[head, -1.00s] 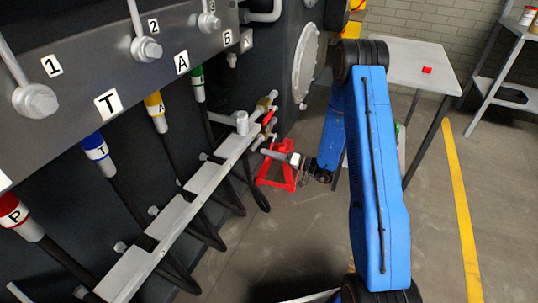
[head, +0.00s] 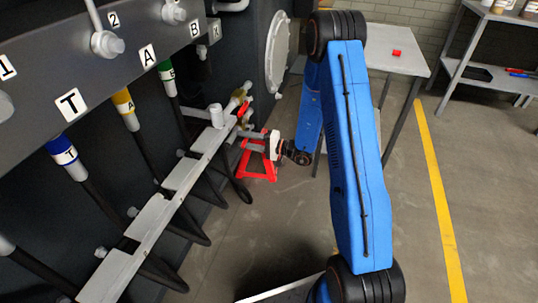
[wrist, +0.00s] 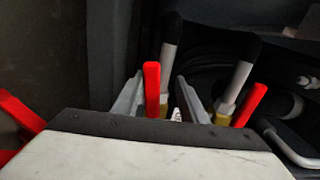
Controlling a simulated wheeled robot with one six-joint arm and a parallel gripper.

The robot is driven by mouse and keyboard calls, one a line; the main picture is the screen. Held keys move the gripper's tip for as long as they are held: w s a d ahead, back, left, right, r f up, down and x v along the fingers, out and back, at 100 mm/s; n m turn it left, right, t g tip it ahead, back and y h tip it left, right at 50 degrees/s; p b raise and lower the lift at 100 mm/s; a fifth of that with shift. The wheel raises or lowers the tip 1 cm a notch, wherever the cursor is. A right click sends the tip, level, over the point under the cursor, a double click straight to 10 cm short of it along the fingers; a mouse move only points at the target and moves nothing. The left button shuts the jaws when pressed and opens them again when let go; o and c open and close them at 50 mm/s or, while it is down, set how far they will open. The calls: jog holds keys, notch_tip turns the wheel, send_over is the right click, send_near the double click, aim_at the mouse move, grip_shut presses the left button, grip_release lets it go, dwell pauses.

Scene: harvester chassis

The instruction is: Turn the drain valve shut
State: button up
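Two valves with red levers show in the wrist view, and I cannot tell which is the drain valve. The left red lever (wrist: 152,90) stands upright between my gripper's fingers, nearer the left one. The right red lever (wrist: 250,105) tilts to the right, outside the fingers. Brass valve bodies (wrist: 222,118) sit by the levers, partly hidden. In the head view the brass valves (head: 240,92) are at the far end of the grey rail, small. My gripper (head: 250,137) is just below them; in the wrist view its fingers (wrist: 163,96) are apart, and no grip on a lever shows.
A red stand (head: 258,172) is on the floor just below my gripper. Black hoses (head: 188,228) loop under the grey rail (head: 182,172) along the dark chassis. A table (head: 400,62) with a red block stands behind my arm. Floor right of my arm is clear.

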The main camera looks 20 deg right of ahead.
jog(key=shift+r+m, duration=0.3)
jog(key=v, duration=1.8)
jog(key=s+a+r+n+g+h, duration=0.1)
jog(key=s+a+r+n+g, duration=0.4)
jog(key=s+a+r+g, duration=0.5)
jog(key=shift+s+a+r+n, duration=0.4)
jog(key=shift+s+a+r, duration=0.7)
jog(key=shift+s, duration=0.85)
